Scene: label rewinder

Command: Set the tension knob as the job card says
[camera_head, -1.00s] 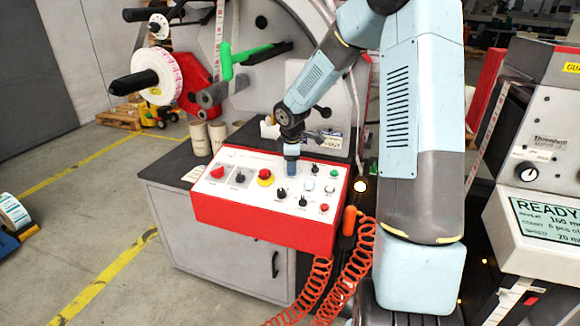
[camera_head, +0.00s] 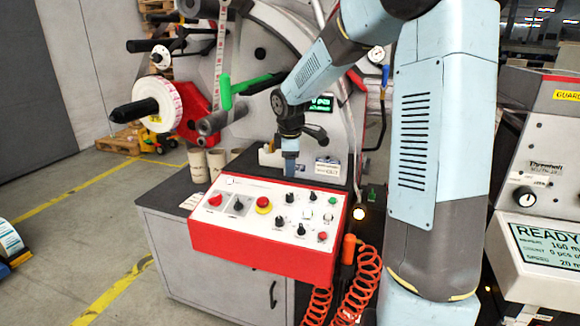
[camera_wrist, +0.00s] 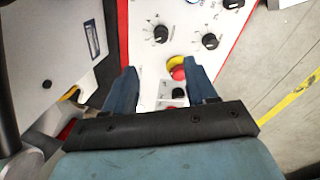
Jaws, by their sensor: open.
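The red-sided control panel (camera_head: 262,245) carries several black knobs, including one in the middle (camera_head: 290,197) and one nearer its front (camera_head: 280,222). Two dialled knobs show large in the wrist view, one at the left (camera_wrist: 161,34) and one at the right (camera_wrist: 210,41). The labels are too small to read, so I cannot tell which is the tension knob. My gripper (camera_head: 291,176) points down over the panel's back edge. Its blue fingers (camera_wrist: 162,78) are apart and empty in the wrist view, with panel surface between them. No job card is clearly identifiable.
Coiled orange hose (camera_head: 368,280) hangs right. A display (camera_head: 545,245) reads READY.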

